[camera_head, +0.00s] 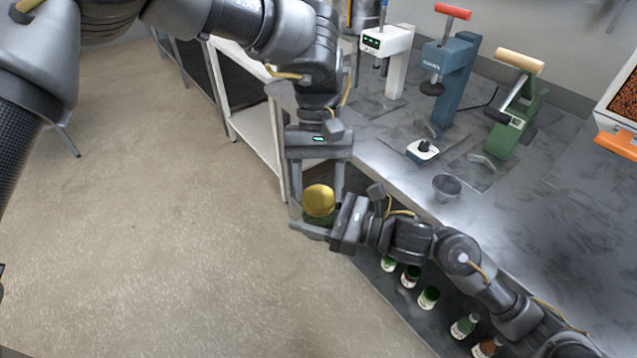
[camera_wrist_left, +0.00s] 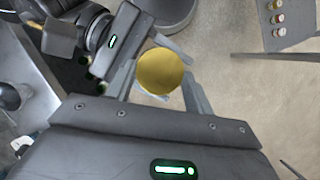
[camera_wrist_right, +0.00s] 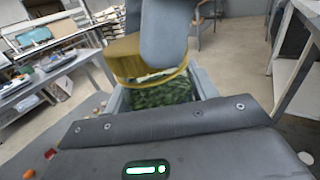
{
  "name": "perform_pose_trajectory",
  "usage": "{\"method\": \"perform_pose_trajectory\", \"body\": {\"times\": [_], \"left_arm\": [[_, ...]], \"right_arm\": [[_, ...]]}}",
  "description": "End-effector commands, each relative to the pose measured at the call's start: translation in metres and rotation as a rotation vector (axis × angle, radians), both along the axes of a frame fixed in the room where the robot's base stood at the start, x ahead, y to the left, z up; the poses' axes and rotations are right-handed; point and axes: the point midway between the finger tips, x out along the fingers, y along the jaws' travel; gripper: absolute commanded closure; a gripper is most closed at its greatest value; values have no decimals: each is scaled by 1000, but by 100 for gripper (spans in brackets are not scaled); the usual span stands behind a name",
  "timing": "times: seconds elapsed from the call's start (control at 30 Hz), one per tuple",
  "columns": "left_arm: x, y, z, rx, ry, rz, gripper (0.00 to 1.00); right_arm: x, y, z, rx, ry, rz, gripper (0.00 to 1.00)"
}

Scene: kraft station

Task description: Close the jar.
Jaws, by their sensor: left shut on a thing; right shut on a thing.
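The jar (camera_wrist_right: 165,95) is glass with green contents, and its gold lid (camera_head: 319,199) is at its mouth. My right gripper (camera_head: 305,222) is shut on the jar's body from the side and holds it upright in the air, beyond the table's edge. My left gripper (camera_head: 318,190) comes from above and is shut on the lid (camera_wrist_left: 161,71). In the right wrist view the lid (camera_wrist_right: 140,58) looks slightly tilted, with a thin gold rim below it. I cannot tell whether it is seated. The left fingers hide part of the lid there.
The grey worktable (camera_head: 400,185) is to the right, with a white press (camera_head: 395,60), a blue press (camera_head: 447,75), a green press (camera_head: 515,115) and a small grey cup (camera_head: 447,187). Several bottles (camera_head: 428,297) stand on a lower shelf. Open floor (camera_head: 180,220) is to the left.

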Motion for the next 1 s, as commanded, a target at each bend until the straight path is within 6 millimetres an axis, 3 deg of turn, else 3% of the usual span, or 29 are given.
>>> {"method": "perform_pose_trajectory", "body": {"times": [0.23, 0.27, 0.4, 0.73, 1.0], "left_arm": [[0, -1, 0, -3, 2, -2, 69], [0, -1, 0, -3, 2, -2, 45], [0, 0, 0, -3, 1, 0, 27], [0, 0, 4, -2, 0, 2, 26], [0, 0, 37, -3, -1, 1, 26]], "right_arm": [[0, 0, 1, 1, -4, 2, 100], [0, 0, 1, 1, -4, 2, 100], [0, 0, 1, 1, -3, 1, 100], [0, 0, 1, 0, -2, 0, 100], [0, 0, 1, 0, -2, 0, 100]]}}
